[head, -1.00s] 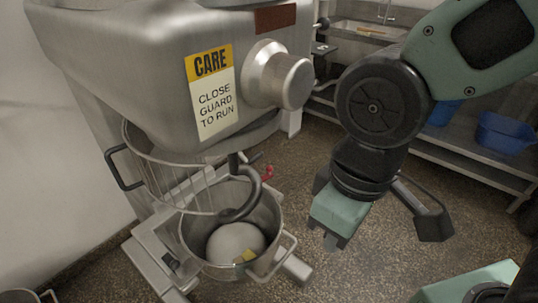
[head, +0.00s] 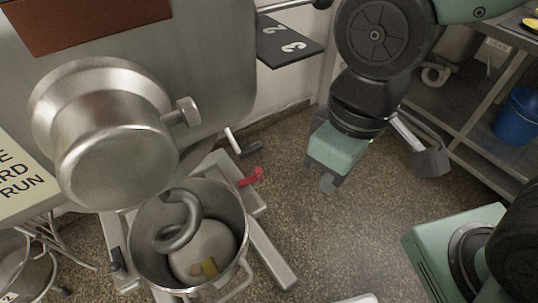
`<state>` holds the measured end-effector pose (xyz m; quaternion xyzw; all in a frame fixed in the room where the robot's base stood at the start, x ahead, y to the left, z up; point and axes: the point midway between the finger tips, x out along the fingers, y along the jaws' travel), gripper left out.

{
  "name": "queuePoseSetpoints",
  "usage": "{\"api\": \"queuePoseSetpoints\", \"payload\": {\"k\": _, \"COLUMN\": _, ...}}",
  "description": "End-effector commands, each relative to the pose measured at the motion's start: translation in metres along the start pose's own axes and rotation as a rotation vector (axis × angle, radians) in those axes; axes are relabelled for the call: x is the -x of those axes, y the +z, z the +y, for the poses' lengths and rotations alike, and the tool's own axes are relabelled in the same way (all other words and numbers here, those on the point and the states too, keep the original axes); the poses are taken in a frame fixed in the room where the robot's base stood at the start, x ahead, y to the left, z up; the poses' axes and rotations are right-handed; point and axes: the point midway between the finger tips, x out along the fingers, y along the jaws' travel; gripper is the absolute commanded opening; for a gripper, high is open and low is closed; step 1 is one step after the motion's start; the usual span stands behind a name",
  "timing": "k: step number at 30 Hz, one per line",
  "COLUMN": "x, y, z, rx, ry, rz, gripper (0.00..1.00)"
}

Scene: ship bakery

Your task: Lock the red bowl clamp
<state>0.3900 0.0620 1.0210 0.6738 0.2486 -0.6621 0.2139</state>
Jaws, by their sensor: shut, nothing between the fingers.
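The red bowl clamp (head: 250,178) is a small red lever on the right side of the mixer's bowl support, just behind the bowl's rim. The steel mixer bowl (head: 139,269) holds a pale ball of dough (head: 205,240), with a dark dough hook (head: 178,222) hanging into it. My gripper (head: 327,184) points down over the floor, to the right of the clamp and apart from it. Its fingers look shut and hold nothing.
The mixer head (head: 215,60) with its large round hub (head: 120,150) fills the upper left. A dark numbered plate (head: 290,45) juts out behind. A metal shelf with a blue tub (head: 518,115) stands at the right. Speckled floor (head: 330,240) is free between.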

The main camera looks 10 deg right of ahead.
Motion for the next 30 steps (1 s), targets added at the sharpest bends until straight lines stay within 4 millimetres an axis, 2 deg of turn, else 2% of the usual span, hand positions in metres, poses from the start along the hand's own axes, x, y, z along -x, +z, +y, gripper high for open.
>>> {"api": "queuePoseSetpoints", "payload": {"k": 11, "x": 0.000, "y": 0.000, "z": 0.000, "rx": 0.001, "ry": 0.000, "rz": 0.000, "gripper": 0.00}}
{"api": "queuePoseSetpoints", "payload": {"k": 14, "x": -0.007, "y": 0.000, "z": 0.000, "rx": 0.000, "ry": 0.000, "rz": 0.000, "gripper": 0.00}}
{"api": "queuePoseSetpoints", "payload": {"k": 17, "x": -0.028, "y": 0.001, "z": 0.001, "rx": 0.000, "ry": 0.000, "rz": 0.000, "gripper": 0.00}}
{"api": "queuePoseSetpoints", "payload": {"k": 20, "x": -0.059, "y": 0.002, "z": 0.002, "rx": 0.001, "ry": 0.000, "rz": -0.001, "gripper": 0.00}}
{"api": "queuePoseSetpoints", "payload": {"k": 30, "x": -0.178, "y": 0.003, "z": 0.009, "rx": -0.006, "ry": -0.004, "rz": -0.012, "gripper": 0.00}}
